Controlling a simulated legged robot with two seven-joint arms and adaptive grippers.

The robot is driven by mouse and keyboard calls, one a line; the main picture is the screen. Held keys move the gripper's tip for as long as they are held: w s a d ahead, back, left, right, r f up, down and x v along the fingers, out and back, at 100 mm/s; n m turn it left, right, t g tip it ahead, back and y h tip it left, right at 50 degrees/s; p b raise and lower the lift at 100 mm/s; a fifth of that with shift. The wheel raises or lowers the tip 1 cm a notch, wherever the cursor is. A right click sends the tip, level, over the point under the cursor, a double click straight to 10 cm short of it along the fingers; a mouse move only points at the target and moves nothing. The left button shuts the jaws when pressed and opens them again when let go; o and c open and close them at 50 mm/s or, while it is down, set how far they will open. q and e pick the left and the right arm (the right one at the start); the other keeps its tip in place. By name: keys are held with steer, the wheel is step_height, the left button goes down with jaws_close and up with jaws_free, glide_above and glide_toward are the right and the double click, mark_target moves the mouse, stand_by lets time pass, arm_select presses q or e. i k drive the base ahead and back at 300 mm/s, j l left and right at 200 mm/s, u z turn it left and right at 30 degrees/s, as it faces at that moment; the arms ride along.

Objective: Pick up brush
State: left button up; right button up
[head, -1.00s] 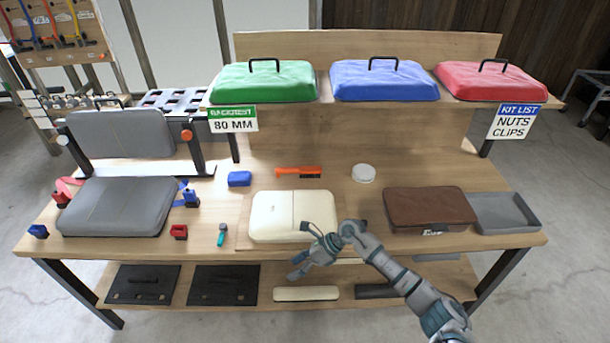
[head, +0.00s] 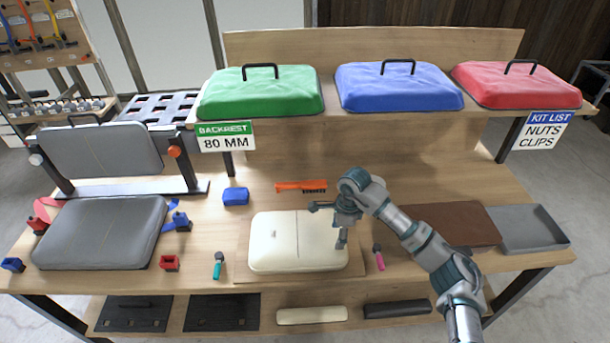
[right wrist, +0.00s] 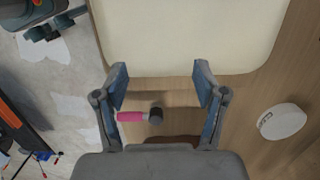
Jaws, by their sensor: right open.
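The orange brush (head: 301,186) with dark bristles lies on the bench in the head view, behind the cream pad (head: 283,240). My right gripper (head: 342,238) points down over the right end of the cream pad, to the right and in front of the brush. It is open and empty. In the right wrist view, my gripper's fingers (right wrist: 163,90) are spread, with a pink-handled tool (right wrist: 132,116) showing between them on the bench. The brush is not seen there.
A blue block (head: 236,196) lies left of the brush. A teal-handled tool (head: 218,263) lies left of the cream pad. A round white piece (right wrist: 283,121) shows in the right wrist view. The shelf with green, blue and red pads (head: 400,86) overhangs behind.

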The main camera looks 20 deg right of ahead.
mark_target(308, 185)
steer(key=i, duration=1)
